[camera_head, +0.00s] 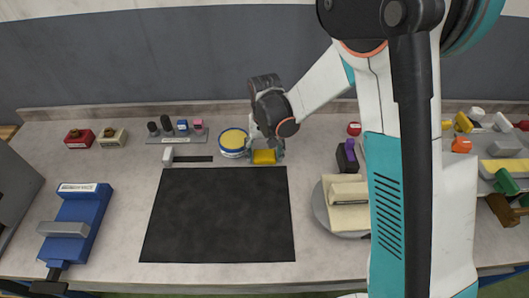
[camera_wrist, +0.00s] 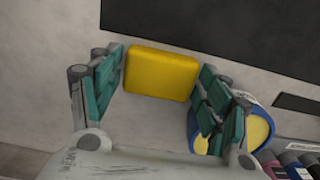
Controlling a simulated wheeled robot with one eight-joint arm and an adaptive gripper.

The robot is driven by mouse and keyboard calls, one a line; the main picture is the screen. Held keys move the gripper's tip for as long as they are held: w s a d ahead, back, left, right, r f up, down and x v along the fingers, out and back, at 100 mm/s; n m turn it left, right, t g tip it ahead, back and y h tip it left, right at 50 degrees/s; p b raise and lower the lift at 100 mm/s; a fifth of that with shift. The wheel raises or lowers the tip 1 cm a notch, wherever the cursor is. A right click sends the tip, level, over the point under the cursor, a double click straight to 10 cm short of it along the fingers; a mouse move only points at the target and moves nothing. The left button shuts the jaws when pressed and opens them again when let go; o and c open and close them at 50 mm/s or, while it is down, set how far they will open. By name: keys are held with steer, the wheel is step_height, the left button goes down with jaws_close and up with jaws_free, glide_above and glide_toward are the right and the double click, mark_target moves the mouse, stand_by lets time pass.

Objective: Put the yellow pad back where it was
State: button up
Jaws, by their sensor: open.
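The yellow pad (camera_head: 264,157) lies on the worktop just behind the top edge of the black mat (camera_head: 218,215), towards its right corner. In the wrist view the yellow pad (camera_wrist: 161,73) lies between the teal fingers of my gripper (camera_wrist: 158,88), with a gap showing at least on the right side. My gripper (camera_head: 266,150) is open and over the pad. A round tin (camera_head: 233,142) with a white and blue side and a yellow top stands just left of the pad. In the wrist view the tin (camera_wrist: 258,131) is close beside the right finger and partly hidden by it.
A rack of small stamps (camera_head: 177,137) and a white-handled dark bar (camera_head: 187,159) lie left of the tin. A blue clamp-like device (camera_head: 75,225) stands at far left. A round turntable (camera_head: 320,208) with a cream block stands right of the mat. The mat is bare.

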mark_target(265, 154)
steer(key=shift+r, duration=0.1)
step_height(265, 154, up, 12)
steer(key=p, duration=0.3)
stand_by(0.5)
steer(key=s+d+r+t, duration=0.2)
steer(key=s+d+r, duration=0.2)
steer(key=d+r, duration=0.3)
steer(key=s+d+r+t+b, duration=0.1)
steer(key=s+d, duration=0.3)
steer(key=s, duration=0.4)
steer(key=s+d+r+t+b, duration=0.2)
steer(key=s+d+t, duration=0.2)
steer(key=s, duration=0.4)
steer(key=shift+s+d, duration=0.25)
steer(key=shift+d, duration=0.45)
steer(key=shift+r, duration=0.1)
